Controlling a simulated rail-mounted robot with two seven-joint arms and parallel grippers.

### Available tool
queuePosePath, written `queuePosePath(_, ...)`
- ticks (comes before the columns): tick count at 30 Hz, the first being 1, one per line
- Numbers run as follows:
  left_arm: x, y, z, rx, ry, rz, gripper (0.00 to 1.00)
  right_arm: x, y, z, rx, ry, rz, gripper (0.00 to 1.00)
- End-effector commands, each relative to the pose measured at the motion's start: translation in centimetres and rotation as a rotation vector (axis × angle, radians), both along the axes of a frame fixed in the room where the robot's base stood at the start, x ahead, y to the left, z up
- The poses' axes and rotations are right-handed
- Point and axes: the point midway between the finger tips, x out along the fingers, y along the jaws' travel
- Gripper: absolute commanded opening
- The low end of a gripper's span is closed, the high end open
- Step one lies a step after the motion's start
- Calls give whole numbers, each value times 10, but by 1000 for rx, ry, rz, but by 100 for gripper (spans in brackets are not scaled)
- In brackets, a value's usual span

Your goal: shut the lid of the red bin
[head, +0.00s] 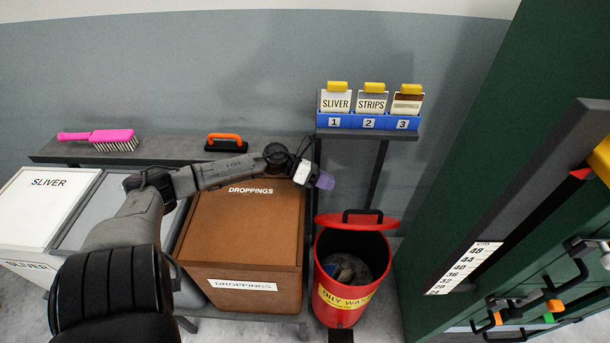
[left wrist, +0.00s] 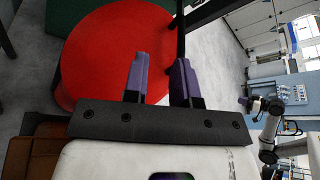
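The red bin (head: 338,300) stands on the floor with a yellow "OILY WASTE" label and crumpled waste inside. Its red lid (head: 335,221) is raised at the back edge, so the mouth is open; a black handle (head: 362,212) is on it. The lid's red face also fills the upper left of the left wrist view (left wrist: 105,50). My left gripper (head: 324,181) is above and left of the lid, apart from it. Its two purple fingers (left wrist: 160,80) are spread with nothing between them. A small distant arm, apparently my right, has its gripper (left wrist: 249,103) in the left wrist view; its fingers are unclear.
A brown "DROPPINGS" box (head: 243,235) stands left of the bin. A shelf with a blue card rack (head: 367,122) is above and behind it. A green cabinet (head: 455,170) stands close on the right. A pink brush (head: 100,137) lies on the back ledge.

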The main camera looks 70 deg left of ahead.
Motion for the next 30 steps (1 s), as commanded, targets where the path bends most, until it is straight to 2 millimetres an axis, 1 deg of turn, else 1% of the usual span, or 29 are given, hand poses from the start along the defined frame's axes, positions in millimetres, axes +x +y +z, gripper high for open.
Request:
queuePosePath(1, -8, 6, 1, 0, 3, 1, 25, 0, 0, 3, 0, 0, 0, 0)
queuePosePath(6, -31, 24, 1, -1, 2, 2, 25, 0, 0, 8, 1, 0, -1, 0)
queuePosePath(12, -47, 37, 1, -1, 0, 1, 25, 0, 2, 11, 5, 0, -4, 0)
queuePosePath(18, -53, 42, 1, 0, -2, -1, 25, 0, 3, 12, 10, -1, -6, 0)
queuePosePath(30, -53, 43, 1, 0, -2, -1, 25, 0, 3, 12, 10, -1, -7, 0)
